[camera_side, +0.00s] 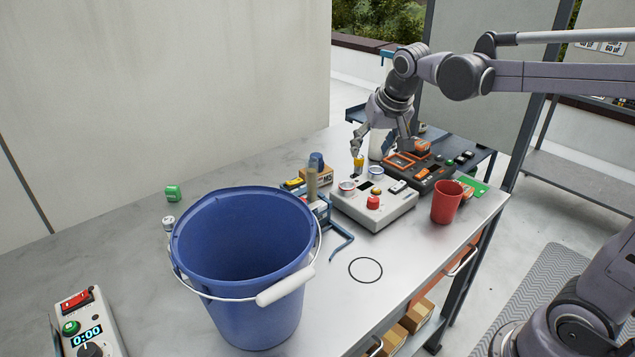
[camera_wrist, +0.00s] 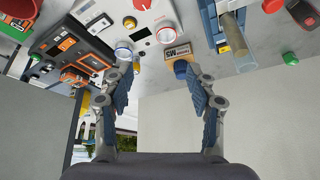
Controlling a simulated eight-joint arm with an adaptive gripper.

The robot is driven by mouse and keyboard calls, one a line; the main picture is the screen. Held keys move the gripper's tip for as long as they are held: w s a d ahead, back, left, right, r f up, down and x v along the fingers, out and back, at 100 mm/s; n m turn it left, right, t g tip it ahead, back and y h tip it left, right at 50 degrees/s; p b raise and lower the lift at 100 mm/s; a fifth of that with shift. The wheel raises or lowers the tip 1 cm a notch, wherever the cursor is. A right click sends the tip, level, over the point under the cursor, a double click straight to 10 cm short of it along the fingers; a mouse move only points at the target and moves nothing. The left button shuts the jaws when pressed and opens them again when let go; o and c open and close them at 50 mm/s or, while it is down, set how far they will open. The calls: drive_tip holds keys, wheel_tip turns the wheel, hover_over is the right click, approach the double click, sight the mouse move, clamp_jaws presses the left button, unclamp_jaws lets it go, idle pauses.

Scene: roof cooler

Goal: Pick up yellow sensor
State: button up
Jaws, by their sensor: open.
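A small yellow object (camera_side: 359,163), probably the yellow sensor, stands on the table behind the light grey control box (camera_side: 368,205) in the side view. In the wrist view a small yellow piece (camera_wrist: 137,60) shows beside the tip of the left finger, partly hidden by it; I cannot tell for certain that it is the same object. My gripper (camera_side: 381,147) points down at the far part of the table, its fingers spread wide. In the wrist view my gripper (camera_wrist: 163,82) has nothing between its fingers.
A large blue bucket (camera_side: 245,245) stands at the front. A red cup (camera_side: 447,203) is right of the control box, and a dark orange-trimmed device (camera_side: 420,170) lies behind it. A small cardboard box (camera_side: 317,176) is to the left. Bare table surrounds the black ring (camera_side: 366,282).

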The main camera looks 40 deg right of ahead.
drive_tip(key=w+d+f+m+g+h, duration=0.1)
drive_tip(key=w+d+m, duration=0.2)
drive_tip(key=w+d, duration=0.45)
drive_tip(key=m+g+h, duration=0.1)
drive_tip(key=m+g, duration=0.1)
drive_tip(key=m, duration=0.3)
approach(359, 157)
drive_tip(key=x, duration=1.1)
drive_tip(key=shift+d, duration=0.1)
clamp_jaws()
